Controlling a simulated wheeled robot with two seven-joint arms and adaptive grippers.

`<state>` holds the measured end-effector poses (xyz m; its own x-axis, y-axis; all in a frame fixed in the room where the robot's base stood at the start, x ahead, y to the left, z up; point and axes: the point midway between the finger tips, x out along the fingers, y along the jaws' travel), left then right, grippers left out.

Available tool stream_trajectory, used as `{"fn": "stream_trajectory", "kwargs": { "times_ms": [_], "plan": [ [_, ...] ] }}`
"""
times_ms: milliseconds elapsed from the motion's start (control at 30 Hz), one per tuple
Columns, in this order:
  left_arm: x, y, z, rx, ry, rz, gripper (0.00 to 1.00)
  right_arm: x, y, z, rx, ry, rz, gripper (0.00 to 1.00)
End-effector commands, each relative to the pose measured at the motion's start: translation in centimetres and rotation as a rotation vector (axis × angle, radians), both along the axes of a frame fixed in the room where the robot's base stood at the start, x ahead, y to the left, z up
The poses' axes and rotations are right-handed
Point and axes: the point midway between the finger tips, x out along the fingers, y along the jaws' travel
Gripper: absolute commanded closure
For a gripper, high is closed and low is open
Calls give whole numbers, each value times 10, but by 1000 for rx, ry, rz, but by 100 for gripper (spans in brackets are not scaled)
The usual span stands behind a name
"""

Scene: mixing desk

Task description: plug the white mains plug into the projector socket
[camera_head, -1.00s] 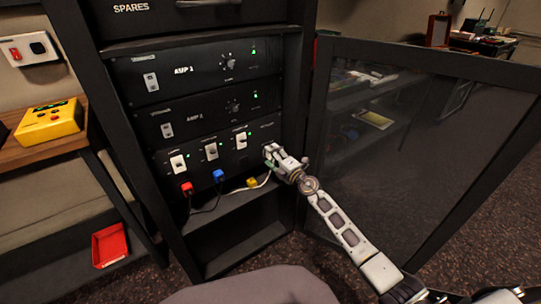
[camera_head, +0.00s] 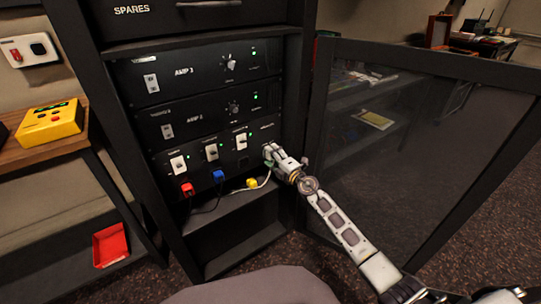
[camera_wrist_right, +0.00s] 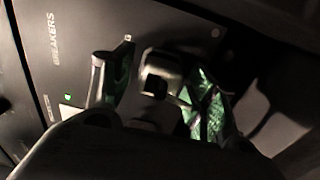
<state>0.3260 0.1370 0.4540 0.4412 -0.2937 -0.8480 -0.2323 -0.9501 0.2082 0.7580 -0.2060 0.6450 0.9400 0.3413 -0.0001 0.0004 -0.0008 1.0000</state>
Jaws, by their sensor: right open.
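My right gripper (camera_head: 270,156) is at the right end of the rack's breaker panel (camera_head: 208,166), facing it. In the right wrist view my right gripper (camera_wrist_right: 155,85) is open, its fingers apart on either side of a pale block with a dark middle (camera_wrist_right: 160,72), likely the white plug; I cannot tell whether they touch it. A white cable (camera_head: 262,184) runs from the shelf up to my right gripper. The plug is mostly hidden in the head view. A dark, empty-looking socket (camera_head: 243,163) shows under the third switch; I cannot read its label. My left gripper is out of view.
A red plug (camera_head: 187,189) and a blue plug (camera_head: 218,176) sit below the first two switches. A yellow plug (camera_head: 251,183) is near the shelf. A yellow device (camera_head: 50,122) is on the left bench.

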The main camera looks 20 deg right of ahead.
Motion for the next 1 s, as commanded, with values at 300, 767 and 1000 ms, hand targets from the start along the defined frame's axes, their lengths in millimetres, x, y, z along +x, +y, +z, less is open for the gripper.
{"fn": "stream_trajectory", "kwargs": {
  "times_ms": [300,767,1000],
  "plan": [
    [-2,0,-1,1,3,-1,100,0,0,0,-1,0,0,43],
    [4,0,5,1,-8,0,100,0,0,0,0,0,0,43],
    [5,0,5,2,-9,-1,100,0,0,0,-1,0,0,47]
  ]
}}
